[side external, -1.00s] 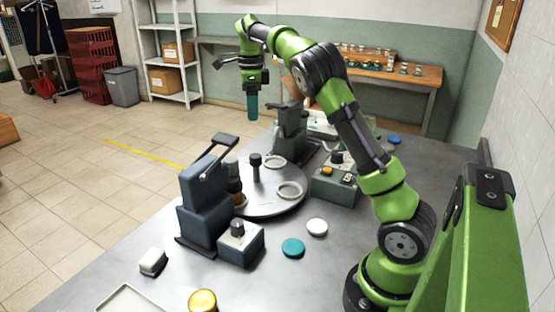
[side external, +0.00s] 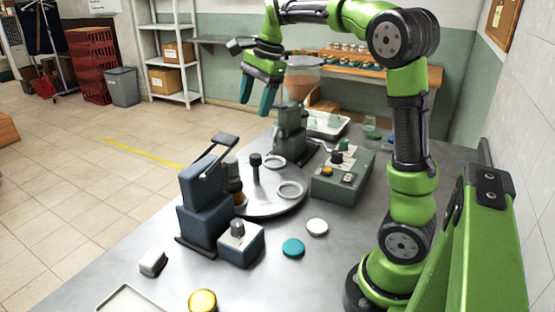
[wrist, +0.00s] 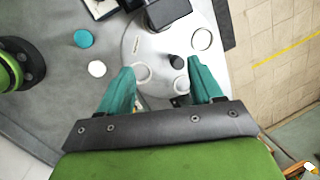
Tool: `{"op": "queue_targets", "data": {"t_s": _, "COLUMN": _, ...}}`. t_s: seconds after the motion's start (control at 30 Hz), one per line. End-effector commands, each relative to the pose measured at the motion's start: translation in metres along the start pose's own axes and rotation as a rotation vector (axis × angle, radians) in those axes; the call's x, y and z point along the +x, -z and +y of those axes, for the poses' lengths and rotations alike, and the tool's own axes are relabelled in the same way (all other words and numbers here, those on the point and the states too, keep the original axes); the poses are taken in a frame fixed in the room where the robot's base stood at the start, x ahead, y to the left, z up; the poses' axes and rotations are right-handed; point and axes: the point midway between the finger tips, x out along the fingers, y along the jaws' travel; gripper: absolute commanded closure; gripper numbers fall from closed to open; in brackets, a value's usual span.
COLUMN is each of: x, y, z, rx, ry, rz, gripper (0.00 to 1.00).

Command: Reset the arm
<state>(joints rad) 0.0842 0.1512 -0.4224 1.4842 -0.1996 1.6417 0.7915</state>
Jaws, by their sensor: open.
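My gripper (side external: 257,95) is open and empty, held in the air above the far part of the table in the side external view. Its two teal fingers point down and stand apart. In the wrist view my gripper (wrist: 163,90) shows both fingers spread, with the round turntable (wrist: 150,50) below and nothing between them. My green arm stands folded upward at the right of the side external view.
The metal table (side external: 340,265) holds a dark press (side external: 205,200), a turntable (side external: 272,205) with rings, a grey control box (side external: 343,177), a hopper machine (side external: 292,130), a teal lid (side external: 293,248), a white lid (side external: 317,227) and a yellow lid (side external: 202,301). The front right surface is clear.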

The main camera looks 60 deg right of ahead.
Motion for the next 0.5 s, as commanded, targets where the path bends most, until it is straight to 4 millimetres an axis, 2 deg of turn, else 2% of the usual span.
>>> {"op": "queue_targets", "data": {"t_s": 0.03, "x": -0.004, "y": -0.017, "z": 0.019, "rx": -0.134, "ry": 0.037, "rz": -0.029, "gripper": 0.35}}
{"op": "queue_targets", "data": {"t_s": 0.1, "x": -0.005, "y": -0.038, "z": 0.042, "rx": -0.325, "ry": 0.087, "rz": -0.049, "gripper": 0.35}}
{"op": "queue_targets", "data": {"t_s": 0.3, "x": 0.006, "y": -0.092, "z": 0.118, "rx": -0.868, "ry": 0.242, "rz": -0.029, "gripper": 0.35}}
{"op": "queue_targets", "data": {"t_s": 0.4, "x": 0.018, "y": -0.109, "z": 0.154, "rx": -1.105, "ry": 0.31, "rz": 0.019, "gripper": 0.35}}
{"op": "queue_targets", "data": {"t_s": 0.5, "x": 0.03, "y": -0.117, "z": 0.18, "rx": -1.287, "ry": 0.359, "rz": 0.076, "gripper": 0.35}}
